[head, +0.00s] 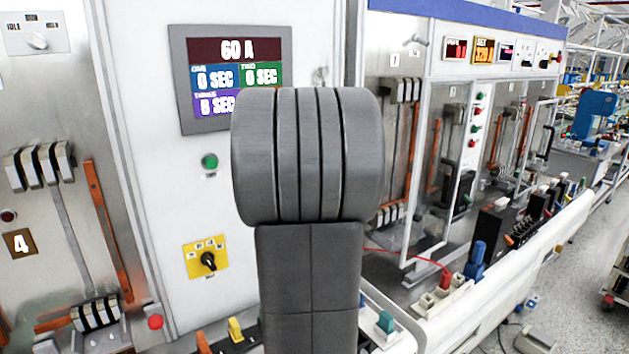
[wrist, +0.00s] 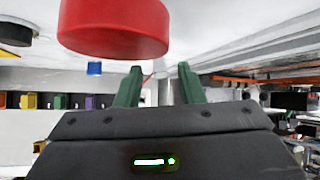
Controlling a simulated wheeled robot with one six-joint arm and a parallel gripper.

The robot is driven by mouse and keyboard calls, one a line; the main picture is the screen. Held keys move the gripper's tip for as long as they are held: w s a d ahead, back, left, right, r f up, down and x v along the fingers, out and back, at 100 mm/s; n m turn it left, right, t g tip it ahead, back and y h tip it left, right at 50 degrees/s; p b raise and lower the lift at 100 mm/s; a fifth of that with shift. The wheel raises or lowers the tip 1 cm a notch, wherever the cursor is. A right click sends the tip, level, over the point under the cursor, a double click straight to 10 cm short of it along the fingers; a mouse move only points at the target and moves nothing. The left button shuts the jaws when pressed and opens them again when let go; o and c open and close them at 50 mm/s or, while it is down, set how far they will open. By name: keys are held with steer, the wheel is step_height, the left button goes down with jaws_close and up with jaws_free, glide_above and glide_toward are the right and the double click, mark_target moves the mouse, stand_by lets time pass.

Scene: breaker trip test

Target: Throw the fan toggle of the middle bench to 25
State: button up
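A bench panel with a display (head: 237,75) reading 60 A fills the middle of the head view. A small silver toggle-like part (head: 320,75) stands right of the display, partly behind my arm. I cannot read a fan label or a 25. A yellow plate with a black rotary knob (head: 208,261) sits lower on the panel. My gripper's green fingers (wrist: 159,88) stand apart in the wrist view, with nothing seen held between them. A large red round button (wrist: 113,28) is close to the wrist camera, above the left finger. My arm hides the gripper in the head view.
A green button (head: 210,161) sits below the display. A white plate with a knob (head: 37,40) is at upper left. More benches with red displays (head: 456,49) run back on the right. A blue button (wrist: 94,68) shows left of the fingers.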

steer(key=b+v, duration=0.2)
steer(key=v, duration=1)
steer(key=shift+s+r, duration=0.25)
steer(key=shift+r, duration=0.05)
steer(key=shift+f, duration=0.1)
steer(key=p+x, duration=0.2)
steer(key=x, duration=1.1)
steer(key=shift+w+f, duration=0.2)
steer(key=shift+w, duration=0.1)
